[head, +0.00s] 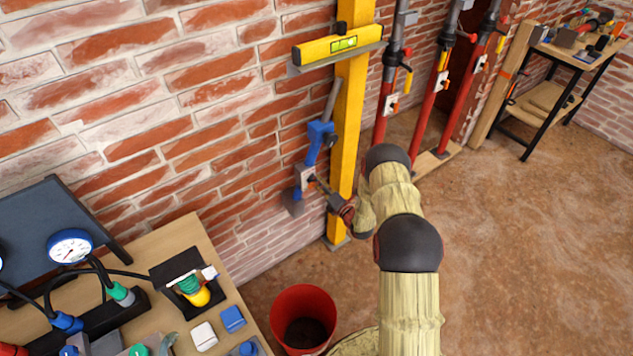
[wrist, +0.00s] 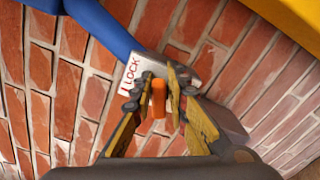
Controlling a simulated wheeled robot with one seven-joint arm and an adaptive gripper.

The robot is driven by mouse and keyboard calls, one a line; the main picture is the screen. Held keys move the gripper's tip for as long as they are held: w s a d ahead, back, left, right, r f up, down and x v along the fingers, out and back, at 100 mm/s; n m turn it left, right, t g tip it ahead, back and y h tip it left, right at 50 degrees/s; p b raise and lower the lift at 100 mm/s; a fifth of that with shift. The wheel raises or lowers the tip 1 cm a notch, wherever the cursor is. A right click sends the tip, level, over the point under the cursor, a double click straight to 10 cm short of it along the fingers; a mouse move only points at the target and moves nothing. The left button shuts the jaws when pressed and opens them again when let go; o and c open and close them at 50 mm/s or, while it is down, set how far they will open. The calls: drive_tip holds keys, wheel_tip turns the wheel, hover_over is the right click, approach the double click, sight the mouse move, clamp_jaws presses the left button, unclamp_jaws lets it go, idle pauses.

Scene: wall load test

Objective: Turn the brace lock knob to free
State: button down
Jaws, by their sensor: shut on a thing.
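The blue brace (head: 318,140) leans against the brick wall beside a yellow post. Its pale lock plate (head: 304,177) sits near its lower end. In the wrist view the plate (wrist: 128,72) carries red lettering reading "LOCK" and a red mark left of the knob. The orange brace lock knob (wrist: 158,98) stands upright in that picture. My gripper (wrist: 157,90) has one finger on each side of it and is shut on it.
The yellow post (head: 350,120) stands close to the brace, with a yellow level (head: 338,45) on a ledge above. Red props (head: 430,110) stand to the right. A red bucket (head: 303,315) and a cluttered wooden bench (head: 180,245) are below left. Open floor lies right.

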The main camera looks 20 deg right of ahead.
drive_tip(key=m, duration=0.5)
drive_tip(key=shift+w+f, duration=0.1)
drive_tip(key=shift+f, duration=0.15)
drive_tip(key=shift+d+m, duration=0.1)
drive_tip(key=shift+m, duration=0.2)
drive_tip(key=c, duration=1.8)
unclamp_jaws()
drive_tip(key=shift+s+f, duration=0.1)
drive_tip(key=shift+s, duration=0.1)
drive_tip(key=s+d, duration=0.2)
drive_tip(key=s, duration=0.9)
drive_tip(key=shift+s+d, duration=0.15)
drive_tip(key=shift+s, duration=0.1)
